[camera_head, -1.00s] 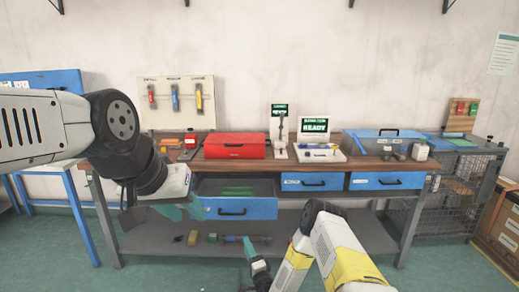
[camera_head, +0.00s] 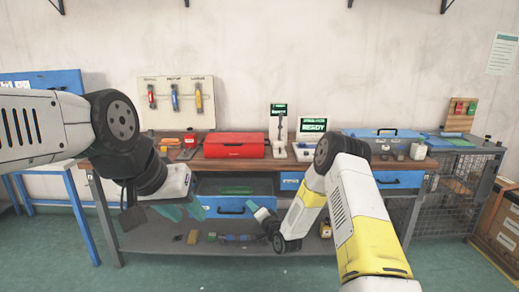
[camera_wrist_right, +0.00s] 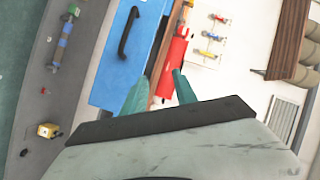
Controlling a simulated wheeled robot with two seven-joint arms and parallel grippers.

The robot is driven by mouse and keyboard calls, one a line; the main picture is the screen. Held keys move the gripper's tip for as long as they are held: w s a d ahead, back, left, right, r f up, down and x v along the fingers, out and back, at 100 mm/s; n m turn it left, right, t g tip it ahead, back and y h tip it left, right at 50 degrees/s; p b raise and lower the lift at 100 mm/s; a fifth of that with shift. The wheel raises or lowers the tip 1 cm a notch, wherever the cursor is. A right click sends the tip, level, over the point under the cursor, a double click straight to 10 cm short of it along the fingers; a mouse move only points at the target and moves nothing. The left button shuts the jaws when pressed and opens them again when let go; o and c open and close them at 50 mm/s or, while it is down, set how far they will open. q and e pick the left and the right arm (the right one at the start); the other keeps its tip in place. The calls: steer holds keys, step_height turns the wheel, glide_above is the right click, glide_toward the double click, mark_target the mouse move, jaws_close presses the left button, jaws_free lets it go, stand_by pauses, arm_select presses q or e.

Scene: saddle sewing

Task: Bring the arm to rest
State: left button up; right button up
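My left gripper (camera_head: 184,211) hangs at the left end of the workbench, beside the pulled-out blue drawer (camera_head: 226,208). Its teal fingers look spread, with nothing seen between them. My right gripper (camera_head: 255,208) is raised near the right side of that drawer, with the arm bent above the bench front. In the right wrist view its two teal fingers (camera_wrist_right: 160,92) stand apart and empty. A blue drawer front with a black handle (camera_wrist_right: 128,32) lies behind them there.
The wooden bench top (camera_head: 290,160) carries a red case (camera_head: 234,145), a screen reading READY (camera_head: 314,126) and a blue case (camera_head: 384,136). Green material (camera_head: 236,190) lies in the open drawer. The lower shelf (camera_head: 150,236) holds several small items. A wire cage (camera_head: 450,190) stands at right.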

steer(key=s+d+r+n+g+h, duration=0.1)
steer(key=s+d+r, duration=0.25)
steer(key=r, duration=0.35)
steer(key=s+d+r+n+g+h, duration=0.2)
steer(key=s+d+r, duration=0.15)
steer(key=r, duration=0.45)
steer(key=s+d+r+n+g+h, duration=0.1)
steer(key=s+d+r, duration=0.1)
steer(key=d+r, duration=0.35)
steer(key=s+d+r+n+g, duration=0.1)
steer(key=s+r, duration=0.1)
steer(key=s, duration=0.9)
steer(key=s+d+r+n+g+h, duration=0.1)
steer(key=s+r+g, duration=0.1)
steer(key=s, duration=0.9)
steer(key=s+d+r+n+g, duration=0.1)
steer(key=s+r, duration=0.3)
steer(key=s, duration=0.7)
steer(key=shift+s+d+r+g, duration=0.15)
steer(key=shift+s+d+g, duration=0.1)
steer(key=shift+d+g, duration=0.2)
